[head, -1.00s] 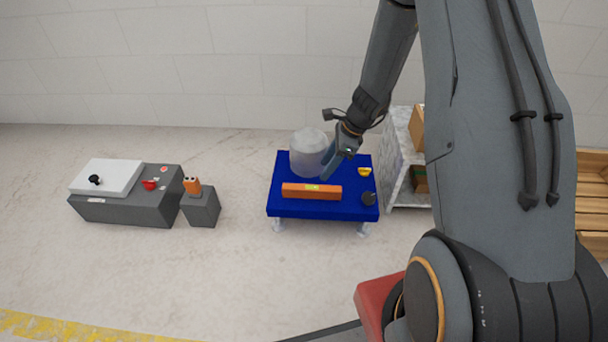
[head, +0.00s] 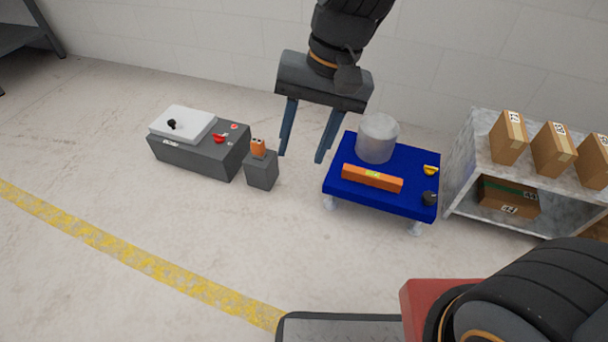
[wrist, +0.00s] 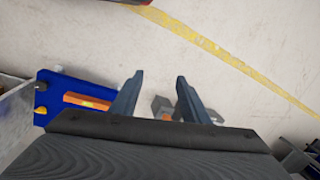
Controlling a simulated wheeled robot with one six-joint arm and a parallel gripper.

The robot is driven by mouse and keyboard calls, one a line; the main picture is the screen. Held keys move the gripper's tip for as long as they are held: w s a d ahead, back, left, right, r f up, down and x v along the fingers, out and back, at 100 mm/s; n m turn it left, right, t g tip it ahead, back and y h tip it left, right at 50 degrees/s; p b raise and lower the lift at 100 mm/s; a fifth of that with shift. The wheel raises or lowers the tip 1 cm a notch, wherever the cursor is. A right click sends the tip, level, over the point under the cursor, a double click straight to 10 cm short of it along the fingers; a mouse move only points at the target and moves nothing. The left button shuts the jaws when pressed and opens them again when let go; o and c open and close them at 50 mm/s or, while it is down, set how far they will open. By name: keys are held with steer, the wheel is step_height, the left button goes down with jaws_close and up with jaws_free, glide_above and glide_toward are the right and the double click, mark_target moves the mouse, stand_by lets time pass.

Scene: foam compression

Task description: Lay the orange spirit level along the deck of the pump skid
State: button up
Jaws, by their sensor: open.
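The orange spirit level (head: 372,178), with a yellow-green window at its middle, lies flat along the near part of a blue deck (head: 385,200) on short pale legs. This blue unit looks like the pump skid. A translucent pale cylinder (head: 377,139) stands behind the level. My gripper (head: 301,157) is open and empty, fingers pointing down, left of the blue deck and apart from the level. The wrist view shows the level (wrist: 87,101) left of my spread fingers (wrist: 160,78).
A yellow part (head: 431,170) and a dark knob (head: 429,198) sit at the deck's right end. A grey machine (head: 200,155) and a small grey block (head: 262,173) with an orange device (head: 258,148) stand left. Shelves (head: 463,170) with boxes stand right.

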steer(key=s+r+n+h, duration=0.1)
steer(key=s+r+n, duration=0.2)
steer(key=s+n, duration=0.3)
steer(key=s, duration=0.4)
steer(key=shift+s+d+n+t, duration=0.2)
steer(key=shift+d+n+t, duration=0.1)
steer(key=shift+n, duration=0.1)
steer(key=shift+r, duration=0.1)
stand_by(0.5)
steer(key=d+r+m+p, duration=0.2)
steer(key=d+r+p, duration=0.5)
steer(key=p, duration=0.5)
steer(key=d+r+m+h+p, duration=0.1)
steer(key=d+r+p, duration=0.5)
steer(key=r+p, duration=0.6)
steer(key=d+r+m+p, duration=0.3)
steer(key=d+r+p, duration=0.4)
steer(key=p, duration=0.6)
step_height(320, 180, up, 3)
steer(key=shift+d+f+m+h+p, duration=0.2)
steer(key=shift+d+m+h+p, duration=0.1)
steer(key=shift+h, duration=0.1)
